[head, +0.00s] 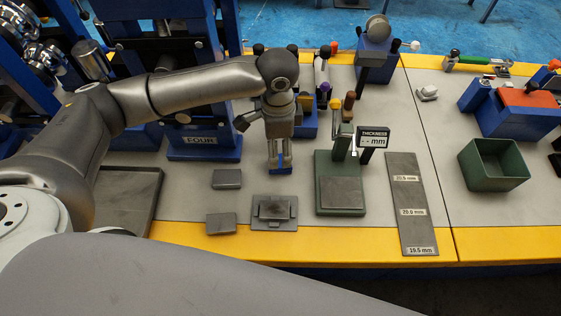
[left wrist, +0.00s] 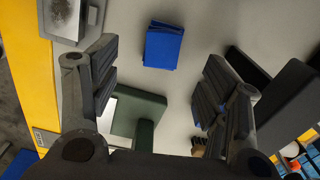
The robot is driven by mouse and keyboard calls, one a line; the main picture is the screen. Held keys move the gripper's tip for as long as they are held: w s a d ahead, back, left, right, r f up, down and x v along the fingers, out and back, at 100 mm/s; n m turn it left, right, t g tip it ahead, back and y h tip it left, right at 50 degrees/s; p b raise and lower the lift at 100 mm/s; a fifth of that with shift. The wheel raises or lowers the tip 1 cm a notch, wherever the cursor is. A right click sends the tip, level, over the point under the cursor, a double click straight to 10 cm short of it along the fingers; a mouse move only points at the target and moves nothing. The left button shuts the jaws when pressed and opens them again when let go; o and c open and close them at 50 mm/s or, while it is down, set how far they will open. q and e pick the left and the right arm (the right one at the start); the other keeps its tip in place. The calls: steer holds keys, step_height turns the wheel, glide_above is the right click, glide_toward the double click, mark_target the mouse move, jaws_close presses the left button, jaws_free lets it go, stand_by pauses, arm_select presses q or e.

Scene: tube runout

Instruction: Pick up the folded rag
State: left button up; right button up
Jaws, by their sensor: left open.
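The folded rag is a small blue stack lying flat on the grey worktop. In the left wrist view the rag (left wrist: 163,46) lies ahead of the fingers, apart from both, with bare worktop around it. In the head view the rag (head: 281,170) shows as a blue patch just below my left gripper (head: 280,160), which partly hides it. My left gripper points down over it, open and empty; its two spread fingers (left wrist: 156,88) show in the left wrist view. My right gripper is in neither view.
A green thickness gauge (head: 340,165) stands right of the rag. A grey fixture plate (head: 290,222) and two small grey blocks (head: 227,179) are nearby. A marked strip (head: 413,205) and green bin (head: 468,170) stand farther right. A yellow band (head: 350,245) marks the front edge.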

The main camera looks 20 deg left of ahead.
mark_target(280, 164)
arm_select(q)
steer(key=f, duration=0.8)
steer(key=shift+w, duration=0.2)
steer(key=c, duration=1.1)
steer(key=shift+r, duration=0.15)
